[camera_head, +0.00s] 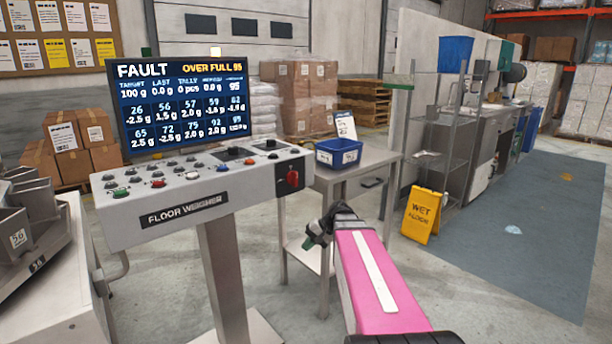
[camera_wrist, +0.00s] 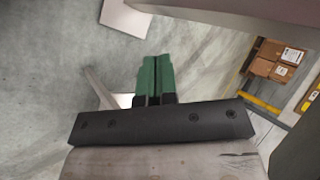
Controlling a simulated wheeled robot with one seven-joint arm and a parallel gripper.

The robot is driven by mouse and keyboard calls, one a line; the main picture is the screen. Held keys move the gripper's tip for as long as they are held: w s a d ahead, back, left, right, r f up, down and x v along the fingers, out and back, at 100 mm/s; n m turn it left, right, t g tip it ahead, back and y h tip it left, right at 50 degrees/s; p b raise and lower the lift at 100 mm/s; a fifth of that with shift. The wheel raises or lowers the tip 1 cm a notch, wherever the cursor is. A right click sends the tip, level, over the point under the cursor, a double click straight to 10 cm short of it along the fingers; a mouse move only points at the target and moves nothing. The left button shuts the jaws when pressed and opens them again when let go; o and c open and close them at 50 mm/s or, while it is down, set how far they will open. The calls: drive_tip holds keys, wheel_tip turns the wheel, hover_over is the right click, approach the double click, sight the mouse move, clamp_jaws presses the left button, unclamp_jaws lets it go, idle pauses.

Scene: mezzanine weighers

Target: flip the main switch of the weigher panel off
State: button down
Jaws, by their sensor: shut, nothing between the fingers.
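The weigher panel (camera_head: 205,193) is a grey sloped console on a post, labelled "FLOOR WEIGHER". Its main switch (camera_head: 292,178) is a red rotary handle on a black plate at the console's right end. Whether the handle is on or off cannot be read. A screen (camera_head: 180,104) above the console shows "FAULT" and "OVER FULL 95". My gripper (camera_head: 309,243) is below and slightly right of the switch, apart from it. In the wrist view my gripper's green fingers (camera_wrist: 155,78) are shut together and empty, over the floor; the switch is not in that view.
A steel table (camera_head: 352,172) with a blue bin (camera_head: 338,152) stands right behind the console. A yellow wet-floor sign (camera_head: 422,215) stands on the floor to the right. Weigher buckets (camera_head: 35,200) are at the left.

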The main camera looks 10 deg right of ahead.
drive_tip(key=w+d+r+t+y, duration=0.1)
drive_tip(key=w+d+r+y, duration=0.1)
drive_tip(key=d+r, duration=0.3)
drive_tip(key=w+d+r+t+y, duration=0.1)
drive_tip(key=w+d+r+y, duration=0.2)
drive_tip(key=r, duration=0.8)
drive_tip(key=w+d+r+t+y, duration=0.1)
drive_tip(key=w+d+r+y, duration=0.1)
drive_tip(key=d+r+y, duration=0.2)
wheel_tip(320, 180, up, 4)
drive_tip(key=d, duration=0.2)
drive_tip(key=shift+w+d+t, duration=0.3)
drive_tip(key=shift+w+t, duration=0.1)
approach(294, 179)
drive_tip(key=w+a+r, duration=0.1)
drive_tip(key=w+a, duration=0.3)
drive_tip(key=shift+s+a+r, duration=0.2)
drive_tip(key=shift+s+a, duration=0.1)
drive_tip(key=shift+a, duration=0.25)
